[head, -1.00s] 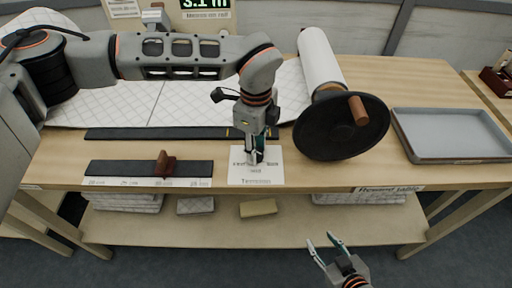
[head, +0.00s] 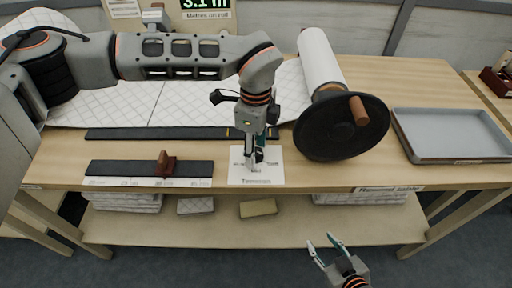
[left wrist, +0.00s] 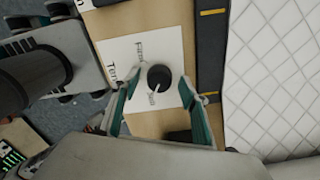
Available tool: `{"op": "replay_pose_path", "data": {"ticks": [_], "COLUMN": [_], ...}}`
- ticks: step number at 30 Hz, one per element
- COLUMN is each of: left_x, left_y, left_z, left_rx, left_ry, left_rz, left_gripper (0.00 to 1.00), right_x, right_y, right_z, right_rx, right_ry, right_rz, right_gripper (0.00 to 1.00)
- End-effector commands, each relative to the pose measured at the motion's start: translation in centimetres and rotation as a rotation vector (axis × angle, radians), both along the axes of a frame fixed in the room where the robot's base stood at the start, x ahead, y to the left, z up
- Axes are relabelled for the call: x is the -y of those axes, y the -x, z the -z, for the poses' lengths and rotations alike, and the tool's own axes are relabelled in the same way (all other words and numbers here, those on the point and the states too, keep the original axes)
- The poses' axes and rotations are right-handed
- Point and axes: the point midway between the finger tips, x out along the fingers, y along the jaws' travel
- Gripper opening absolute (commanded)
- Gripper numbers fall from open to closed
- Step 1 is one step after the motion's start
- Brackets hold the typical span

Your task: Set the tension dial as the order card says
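The tension dial (left wrist: 158,78) is a round black knob with a pale pointer, on a white plate (head: 265,175) lettered "Tension" at the table's front edge. In the left wrist view the pointer is toward the lower left; a word that looks like "Firm" stands above the knob. My left gripper (head: 250,163) is over the plate, open, its fingertips on either side of the dial with small gaps; it hides most of the dial in the head view. My right gripper (head: 322,240) is open and empty before the table. I cannot tell which paper is the order card; a partly cut-off card (head: 123,8) is at the back.
A black wheel with a wooden handle (head: 341,127) and a white roll (head: 320,60) stand right of the plate. A grey tray (head: 455,133) is further right. A black rail with a brown slider (head: 166,164) lies left. Quilted wadding (head: 110,105) covers the back left.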

Motion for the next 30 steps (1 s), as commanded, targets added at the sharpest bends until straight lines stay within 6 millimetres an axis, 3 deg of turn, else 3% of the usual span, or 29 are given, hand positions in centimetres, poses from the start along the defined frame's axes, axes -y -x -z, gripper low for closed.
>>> {"op": "replay_pose_path", "data": {"ticks": [6,10,24,30], "left_x": [0.0,0.0,0.0,0.0], "left_y": [0.1,0.0,0.0,0.0], "left_z": [-0.1,-1.2,-10.0,-11.7], "left_rx": [-0.001,0.0,0.002,0.0], "left_ry": [0.0,0.0,0.001,-0.001], "left_rz": [0.002,0.001,0.0,0.0], "left_gripper": [0.44,0.44,0.44,0.44], "right_x": [0.2,0.1,0.0,0.0], "right_y": [0.0,0.0,-0.1,-0.1], "right_z": [-0.1,-0.1,-0.1,-0.1], "right_rx": [0.002,0.002,0.002,0.002], "right_ry": [0.004,0.003,0.0,0.0], "right_rz": [-0.002,-0.001,-0.001,-0.001], "right_gripper": [0.4,0.4,0.4,0.4]}}
